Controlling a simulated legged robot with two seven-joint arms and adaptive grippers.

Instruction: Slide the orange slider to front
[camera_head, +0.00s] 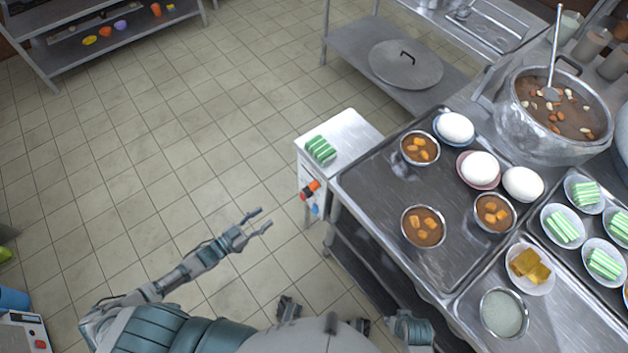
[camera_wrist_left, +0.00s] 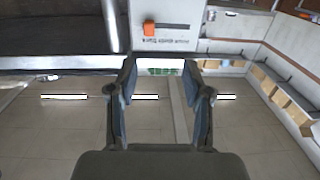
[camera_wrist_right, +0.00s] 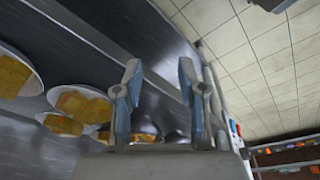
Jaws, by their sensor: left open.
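The orange slider (camera_head: 311,187) is on the side face of a small white-topped cabinet at the left end of the counter. In the left wrist view the orange slider (camera_wrist_left: 149,28) sits at the left end of a dark horizontal slot, with upside-down lettering beside it. My left gripper (camera_head: 264,219) is open and empty over the floor, left of the cabinet face and apart from it. Its spread fingers (camera_wrist_left: 160,66) show below the slider in the left wrist view. My right gripper (camera_wrist_right: 159,70) is open and empty close to the metal counter; its fingers are hidden in the head view.
Green-and-white striped pieces (camera_head: 320,150) lie on the cabinet top (camera_head: 345,130). A large stockpot (camera_head: 540,135) stands at the back right. The tiled floor (camera_head: 180,130) left of the cabinet is clear.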

